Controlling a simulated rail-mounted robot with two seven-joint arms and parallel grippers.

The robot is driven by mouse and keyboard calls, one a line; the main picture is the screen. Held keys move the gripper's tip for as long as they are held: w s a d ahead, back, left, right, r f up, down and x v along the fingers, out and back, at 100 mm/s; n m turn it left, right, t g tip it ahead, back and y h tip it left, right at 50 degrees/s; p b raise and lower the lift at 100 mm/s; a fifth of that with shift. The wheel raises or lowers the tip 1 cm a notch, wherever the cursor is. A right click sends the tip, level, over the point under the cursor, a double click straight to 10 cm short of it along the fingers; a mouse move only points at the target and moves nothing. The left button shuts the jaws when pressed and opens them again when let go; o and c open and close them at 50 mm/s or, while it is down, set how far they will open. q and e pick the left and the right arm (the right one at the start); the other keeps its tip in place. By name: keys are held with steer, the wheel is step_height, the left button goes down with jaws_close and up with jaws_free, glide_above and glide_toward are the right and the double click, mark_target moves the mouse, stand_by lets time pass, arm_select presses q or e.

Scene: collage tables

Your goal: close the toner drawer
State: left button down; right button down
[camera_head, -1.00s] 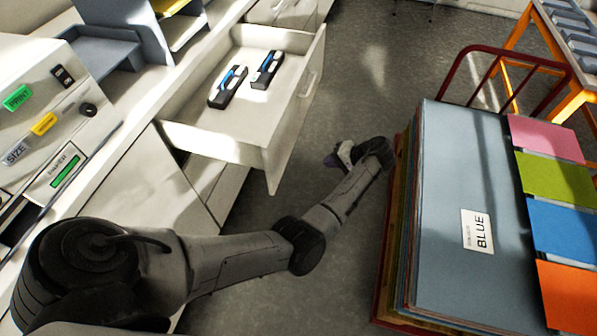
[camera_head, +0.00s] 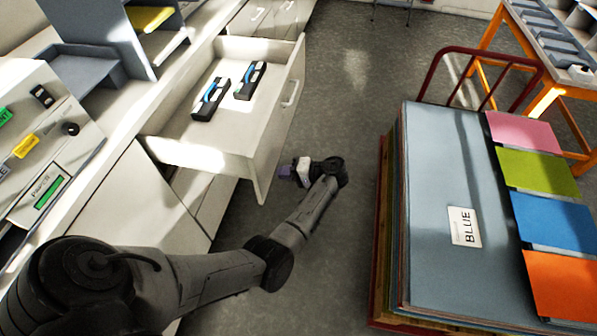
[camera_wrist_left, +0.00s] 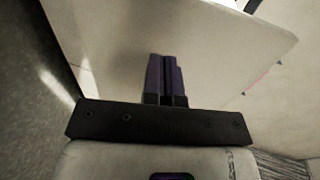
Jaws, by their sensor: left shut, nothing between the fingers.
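The toner drawer (camera_head: 277,135) stands pulled out from the white cabinet in the head view, with a handle (camera_head: 292,93) on its front. Two black toner cartridges with blue parts, a left one (camera_head: 211,100) and a right one (camera_head: 250,82), lie inside it. My left gripper (camera_head: 286,172) is shut and empty, low beside the near end of the drawer front. In the left wrist view its closed purple fingers (camera_wrist_left: 165,75) point at a pale panel (camera_wrist_left: 200,40), which looks like the drawer front. I cannot tell whether they touch it. My right gripper is out of view.
A cart (camera_head: 382,230) loaded with large sheets, the top one labelled BLUE (camera_head: 465,227), stands right of my left arm. A control panel (camera_head: 50,160) is at the left. An orange-framed table (camera_head: 545,100) stands at the upper right. Grey floor lies between drawer and cart.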

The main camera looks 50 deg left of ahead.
mark_target(263, 171)
arm_select(q)
steer(key=shift+s+a, duration=1.4)
steer(key=shift+a, duration=0.3)
